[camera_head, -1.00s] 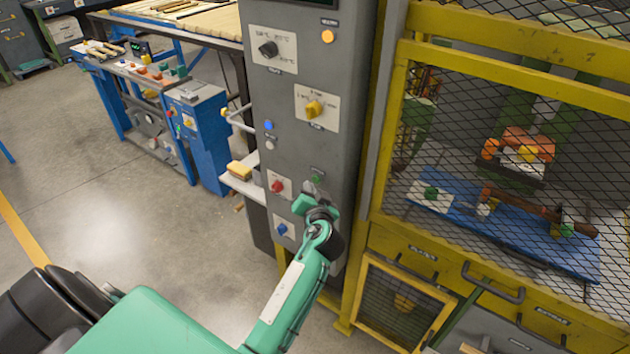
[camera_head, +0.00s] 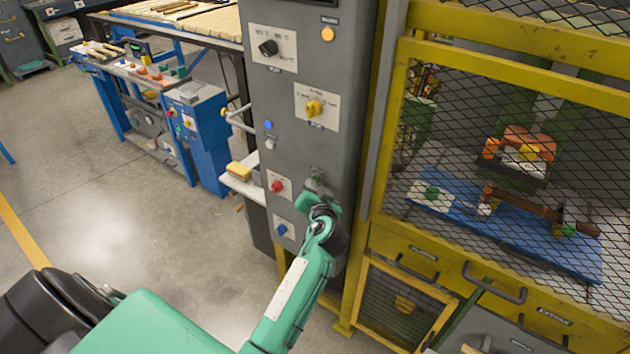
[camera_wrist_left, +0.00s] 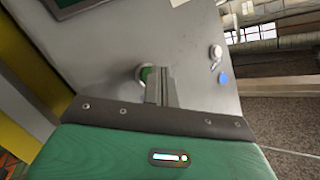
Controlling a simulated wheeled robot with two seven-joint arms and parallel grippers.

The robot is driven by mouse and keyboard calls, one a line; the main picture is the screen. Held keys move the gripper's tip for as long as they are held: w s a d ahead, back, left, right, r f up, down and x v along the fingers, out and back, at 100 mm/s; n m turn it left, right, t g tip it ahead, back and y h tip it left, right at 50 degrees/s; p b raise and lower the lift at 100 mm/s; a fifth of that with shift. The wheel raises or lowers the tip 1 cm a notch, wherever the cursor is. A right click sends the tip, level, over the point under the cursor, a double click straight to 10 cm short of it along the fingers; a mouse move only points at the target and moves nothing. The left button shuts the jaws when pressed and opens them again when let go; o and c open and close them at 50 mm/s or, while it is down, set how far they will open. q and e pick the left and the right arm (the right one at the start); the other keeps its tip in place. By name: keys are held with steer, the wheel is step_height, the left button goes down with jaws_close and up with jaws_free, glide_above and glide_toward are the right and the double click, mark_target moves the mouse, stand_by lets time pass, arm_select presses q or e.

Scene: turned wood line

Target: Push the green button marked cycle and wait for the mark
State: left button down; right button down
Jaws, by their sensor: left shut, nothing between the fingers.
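The green button (camera_head: 317,179) sits low on the right of the grey control cabinet's front, under a small label too small to read. In the left wrist view the button (camera_wrist_left: 144,74) shows beside the fingertips, partly hidden by them. My left gripper (camera_head: 318,189) is shut and empty, its fingers pointing at the cabinet face right at the button. In the left wrist view the closed fingers (camera_wrist_left: 160,84) overlap the button's edge; I cannot tell if they touch or press it. No mark that I can make out shows. My right gripper is out of view.
A yellow mesh-fronted cage (camera_head: 395,110) stands close on the right. The floor at left is clear.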

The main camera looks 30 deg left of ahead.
arm_select(q)
steer(key=shift+w, duration=0.1)
stand_by(0.5)
steer(key=shift+s, duration=0.75)
steer(key=shift+s, duration=0.1)
steer(key=shift+s+a, duration=0.2)
steer(key=shift+s, duration=2.2)
